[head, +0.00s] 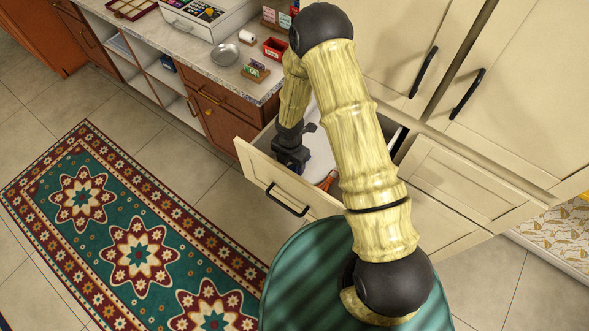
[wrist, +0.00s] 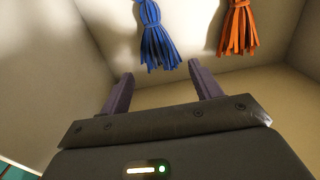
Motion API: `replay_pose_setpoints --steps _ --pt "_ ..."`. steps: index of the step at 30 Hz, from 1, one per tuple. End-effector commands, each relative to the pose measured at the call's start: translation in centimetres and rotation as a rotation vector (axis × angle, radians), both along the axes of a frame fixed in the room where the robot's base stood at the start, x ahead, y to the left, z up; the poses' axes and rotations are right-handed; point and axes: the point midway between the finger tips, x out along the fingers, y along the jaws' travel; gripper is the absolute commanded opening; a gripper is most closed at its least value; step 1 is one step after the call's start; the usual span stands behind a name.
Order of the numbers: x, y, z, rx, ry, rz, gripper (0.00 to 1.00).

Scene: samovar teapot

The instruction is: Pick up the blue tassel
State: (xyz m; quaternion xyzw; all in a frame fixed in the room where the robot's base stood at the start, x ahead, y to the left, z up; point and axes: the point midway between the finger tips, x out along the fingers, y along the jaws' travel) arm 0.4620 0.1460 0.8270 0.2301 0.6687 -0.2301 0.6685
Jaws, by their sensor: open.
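The blue tassel (wrist: 159,38) lies inside the open drawer and shows at the top centre of the wrist view, its strands spread toward my gripper. My gripper (wrist: 157,80) is open and empty. Its two dark fingers stand apart, with the tassel beyond and roughly between their tips; I see no contact. In the head view my gripper (head: 291,160) reaches down into the drawer (head: 268,181). The blue tassel cannot be made out clearly there, as my arm covers much of the drawer.
An orange tassel (wrist: 239,30) lies to the right of the blue one; it also shows in the head view (head: 327,182). The drawer walls stand close around my gripper. A counter (head: 190,47) with small items is at the left. A patterned rug (head: 135,240) covers the floor.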

Motion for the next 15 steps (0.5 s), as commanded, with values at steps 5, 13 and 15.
replay_pose_setpoints --steps 5,13,15 --pt "-0.01 0.01 -0.25 0.0 0.0 0.0 0.64" --pt "-0.03 -0.03 -0.55 -0.001 0.002 0.001 0.64" --pt "-0.01 -0.06 -1.02 -0.002 0.002 0.001 0.64"
